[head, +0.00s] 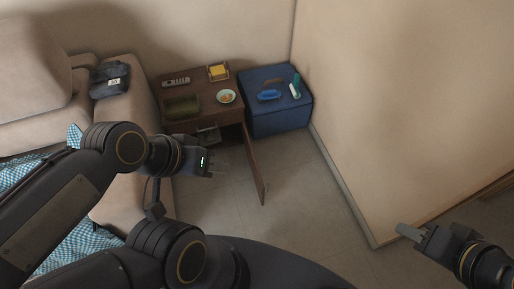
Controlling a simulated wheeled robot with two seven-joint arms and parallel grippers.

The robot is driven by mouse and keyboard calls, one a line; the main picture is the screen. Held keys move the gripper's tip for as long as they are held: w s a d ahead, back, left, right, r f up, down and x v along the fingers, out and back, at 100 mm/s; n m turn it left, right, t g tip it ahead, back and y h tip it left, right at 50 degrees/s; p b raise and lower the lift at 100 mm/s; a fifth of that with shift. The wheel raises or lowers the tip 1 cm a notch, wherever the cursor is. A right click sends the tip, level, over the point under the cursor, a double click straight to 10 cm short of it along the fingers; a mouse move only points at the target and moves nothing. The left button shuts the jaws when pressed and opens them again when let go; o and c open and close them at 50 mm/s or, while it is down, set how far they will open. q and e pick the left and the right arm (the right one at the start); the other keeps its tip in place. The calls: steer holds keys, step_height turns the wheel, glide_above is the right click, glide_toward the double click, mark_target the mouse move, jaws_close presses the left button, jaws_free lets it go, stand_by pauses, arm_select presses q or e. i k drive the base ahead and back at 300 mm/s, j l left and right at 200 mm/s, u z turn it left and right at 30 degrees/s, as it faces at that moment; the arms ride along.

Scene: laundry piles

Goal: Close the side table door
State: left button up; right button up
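The brown side table (197,110) stands against the back wall beside the sofa. Its door (254,165) is swung open toward me and hangs out over the floor from the table's right side. My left gripper (221,164) is in front of the table, left of the door and apart from it in the picture. Its fingers look parted and empty, and my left arm hides part of the table's lower front. My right gripper (404,230) is at the lower right near the wall corner, far from the door. Only one finger shows clearly, and it holds nothing visible.
On the table are a remote (177,82), a green box (182,106), a yellow item (217,72) and a bowl (226,97). A blue chest (280,118) with several items stands right of it. The sofa (129,110) is at left. Floor right of the door is clear.

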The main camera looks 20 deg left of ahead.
mark_target(256, 163)
steer(key=l+u, duration=0.15)
steer(key=u, duration=0.25)
steer(key=l+u, duration=0.15)
steer(key=u, duration=0.25)
steer(key=l+u, duration=0.15)
steer(key=u, duration=0.2)
steer(key=k+l+u, duration=0.15)
steer(key=l, duration=0.2)
steer(key=l+u, duration=0.15)
steer(key=l, duration=0.2)
steer(key=k+l+u, duration=0.2)
steer(key=l, duration=0.15)
steer(key=k+l+u, duration=0.15)
steer(key=l, duration=0.15)
steer(key=k+l, duration=0.25)
steer(key=l, duration=0.2)
